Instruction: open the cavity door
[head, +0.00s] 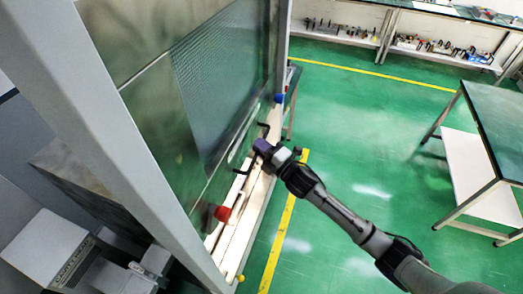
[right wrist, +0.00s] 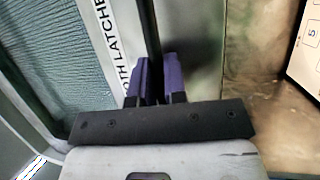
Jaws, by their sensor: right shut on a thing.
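The cavity door (head: 215,85) is a large panel with a dark mesh window on the left of the head view, and it looks closed. In the right wrist view the purple fingers (right wrist: 158,82) are shut around a dark vertical bar (right wrist: 150,35), beside a white label strip (right wrist: 122,42) reading in part "OTH LATCHE". The mesh window (right wrist: 55,65) shows left of it. My left gripper is out of view.
A red knob (head: 222,213) and a blue knob (head: 279,98) sit along the machine's edge. The green floor (head: 355,135) to the right is open. A table (head: 490,150) stands at the far right, and shelves with tools (head: 340,30) line the back.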

